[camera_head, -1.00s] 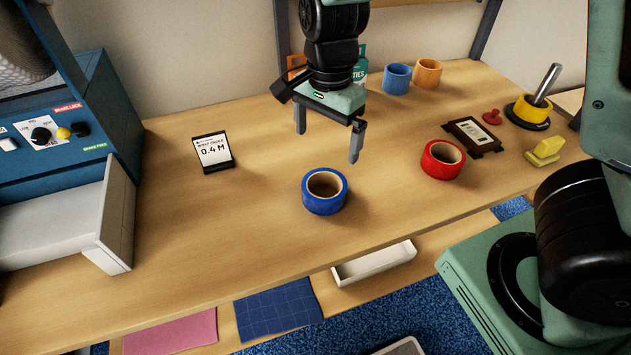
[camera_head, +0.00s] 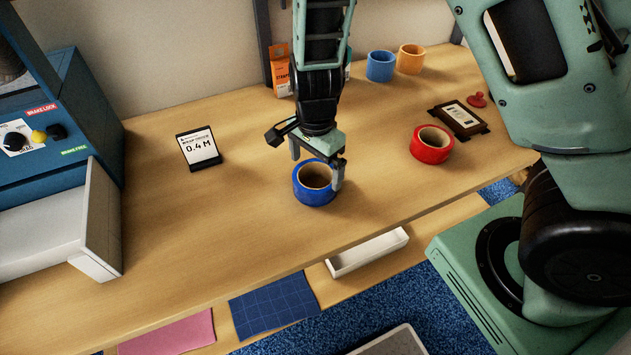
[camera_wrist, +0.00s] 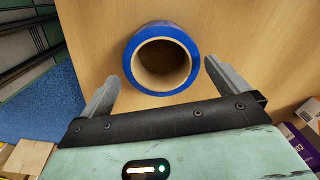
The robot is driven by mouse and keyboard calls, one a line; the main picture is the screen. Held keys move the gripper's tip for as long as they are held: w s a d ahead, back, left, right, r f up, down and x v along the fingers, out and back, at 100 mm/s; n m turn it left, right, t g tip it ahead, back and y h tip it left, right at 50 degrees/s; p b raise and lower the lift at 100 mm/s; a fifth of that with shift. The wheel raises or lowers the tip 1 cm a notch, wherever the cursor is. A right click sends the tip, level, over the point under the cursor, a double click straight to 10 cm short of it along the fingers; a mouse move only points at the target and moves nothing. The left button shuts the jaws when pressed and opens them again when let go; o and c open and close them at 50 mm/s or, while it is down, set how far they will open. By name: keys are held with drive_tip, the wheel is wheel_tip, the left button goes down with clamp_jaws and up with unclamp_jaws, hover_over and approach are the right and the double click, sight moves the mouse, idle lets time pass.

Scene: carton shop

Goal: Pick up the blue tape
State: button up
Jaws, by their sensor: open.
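The blue tape (camera_head: 313,193) is a roll lying flat on the wooden bench, its brown core facing up. In the wrist view the roll (camera_wrist: 186,38) sits at the top, beyond and partly between my two fingertips. My gripper (camera_head: 318,165) is low over the roll in the head view, with one finger by its right side and the other behind its left side. In the wrist view my gripper (camera_wrist: 160,80) is open, with wood showing between each finger and the tape. I cannot tell the exact fingertip height.
A red tape roll (camera_head: 431,146) lies to the right, with a dark framed card (camera_head: 460,118) behind it. A 0.4 M sign (camera_head: 199,149) stands at left. Blue (camera_head: 381,66) and orange (camera_head: 411,59) rolls stand at the back. A blue machine (camera_head: 60,130) fills the left.

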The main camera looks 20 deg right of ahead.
wheel_tip(320, 180, down, 5)
drive_tip(key=shift+w+f, duration=0.1)
drive_tip(key=shift+c, duration=0.3)
drive_tip(key=c, duration=0.7)
drive_tip(key=shift+o, duration=0.2)
drive_tip(key=shift+r, duration=0.2)
